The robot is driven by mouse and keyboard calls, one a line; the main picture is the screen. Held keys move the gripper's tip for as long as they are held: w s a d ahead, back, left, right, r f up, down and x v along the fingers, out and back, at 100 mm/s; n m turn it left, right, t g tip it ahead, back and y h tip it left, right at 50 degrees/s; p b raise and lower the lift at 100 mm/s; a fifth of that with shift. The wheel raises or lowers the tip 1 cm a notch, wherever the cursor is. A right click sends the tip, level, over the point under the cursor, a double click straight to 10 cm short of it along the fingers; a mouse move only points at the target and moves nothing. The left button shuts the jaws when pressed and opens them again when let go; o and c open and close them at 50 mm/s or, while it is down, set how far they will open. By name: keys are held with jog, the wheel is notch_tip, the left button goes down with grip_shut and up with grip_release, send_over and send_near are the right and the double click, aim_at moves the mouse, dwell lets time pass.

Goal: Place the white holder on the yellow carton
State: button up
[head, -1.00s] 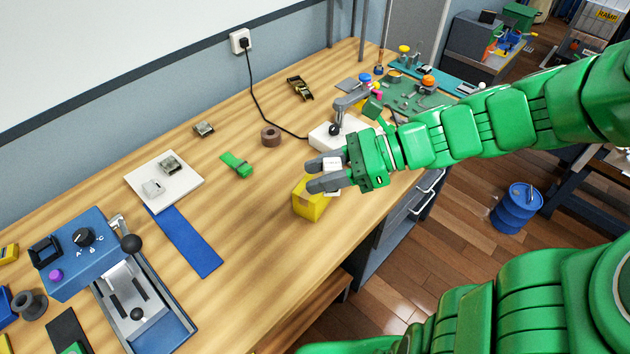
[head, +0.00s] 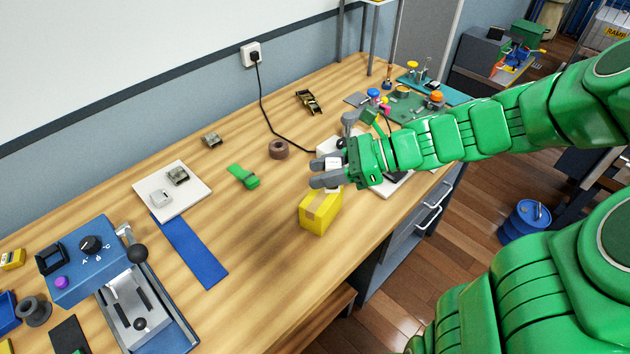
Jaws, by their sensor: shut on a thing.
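The yellow carton (head: 315,218) stands on the wooden bench near its front edge, with a tan band across its top. My gripper (head: 320,173) is above the carton's far side, pointing left. Its two grey fingers are shut on the small white holder (head: 333,162), of which only a part shows between and beside the fingers. The holder looks held above the carton's top; the gap between them is hard to judge from this view.
A white-based device (head: 396,184) stands partly hidden behind my gripper. A brown ring (head: 279,149) and a green strap (head: 243,176) lie to the left. A white plate (head: 190,204), blue strip (head: 199,258) and blue machine (head: 85,255) are farther left. Bench left of the carton is clear.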

jog(key=shift+w+a+f, duration=0.3)
jog(key=shift+w+f, duration=0.7)
jog(key=shift+f, duration=0.1)
jog(key=shift+w+a+f, duration=0.3)
jog(key=shift+w+f, duration=0.7)
jog(key=shift+f, duration=0.15)
jog(key=shift+w+a+f, duration=0.3)
jog(key=shift+w+f, duration=0.7)
jog(key=shift+f, duration=1.5)
jog(key=shift+f, duration=0.1)
jog(key=o, duration=1.1)
